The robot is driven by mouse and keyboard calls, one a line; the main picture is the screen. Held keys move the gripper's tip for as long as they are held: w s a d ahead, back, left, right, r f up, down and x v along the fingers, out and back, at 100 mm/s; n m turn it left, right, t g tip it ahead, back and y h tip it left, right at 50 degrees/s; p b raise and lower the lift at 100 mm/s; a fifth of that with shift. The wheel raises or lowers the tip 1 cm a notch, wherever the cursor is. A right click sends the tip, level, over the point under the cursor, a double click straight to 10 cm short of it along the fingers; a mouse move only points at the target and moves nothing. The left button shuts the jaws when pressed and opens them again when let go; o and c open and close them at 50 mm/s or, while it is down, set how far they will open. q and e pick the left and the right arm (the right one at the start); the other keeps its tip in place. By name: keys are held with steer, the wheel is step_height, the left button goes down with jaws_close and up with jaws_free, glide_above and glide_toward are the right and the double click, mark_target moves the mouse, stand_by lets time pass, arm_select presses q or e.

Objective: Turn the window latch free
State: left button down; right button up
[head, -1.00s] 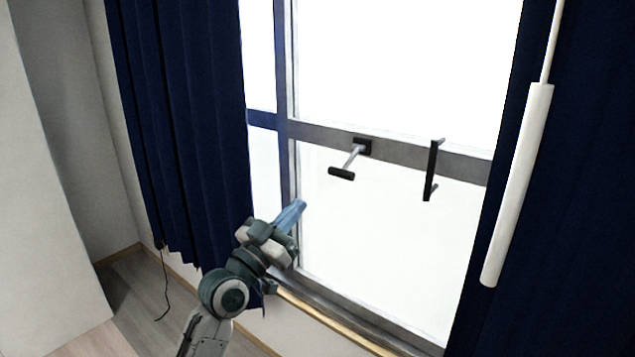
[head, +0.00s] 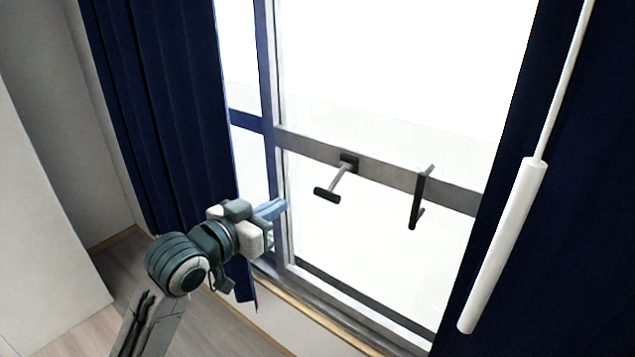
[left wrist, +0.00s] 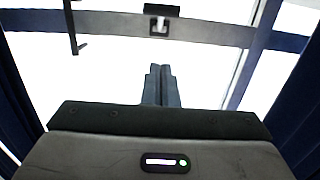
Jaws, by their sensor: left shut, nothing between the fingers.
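The window latch (head: 331,185) is a dark plate on the window's grey crossbar with a metal stem and a black grip that sticks out toward the room. In the left wrist view the latch (left wrist: 160,20) is at the top middle, above the fingertips. My left gripper (head: 284,204) is to the left of the latch, slightly lower than its grip in the picture, and apart from it. Its blue-grey fingers also show in the left wrist view (left wrist: 160,72), closed together with nothing between them. My right gripper is in neither view.
A black vertical handle (head: 418,198) is on the crossbar (head: 385,176) to the right of the latch. Dark blue curtains (head: 165,110) hang on both sides. A white cylinder (head: 505,245) hangs on a rod at right. The space before the glass is clear.

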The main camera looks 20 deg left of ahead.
arm_select(q)
steer(key=p, duration=0.2)
glide_toward(324, 197)
steer(key=w+d+r, duration=0.2)
steer(key=w+r, duration=0.2)
steer(key=w+f, duration=0.1)
steer(key=w+f+p, duration=0.1)
steer(key=f, duration=0.1)
steer(key=shift+w+d, duration=0.15)
steer(key=shift+w, duration=0.2)
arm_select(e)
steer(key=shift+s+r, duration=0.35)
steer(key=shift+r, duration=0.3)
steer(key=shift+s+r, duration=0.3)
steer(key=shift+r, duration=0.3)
arm_select(q)
steer(key=shift+w+d+f+b, duration=0.1)
steer(key=shift+w+f+b, duration=0.15)
steer(key=shift+f+b, duration=0.5)
steer(key=shift+s+f+p, duration=0.1)
steer(key=shift+p, duration=0.2)
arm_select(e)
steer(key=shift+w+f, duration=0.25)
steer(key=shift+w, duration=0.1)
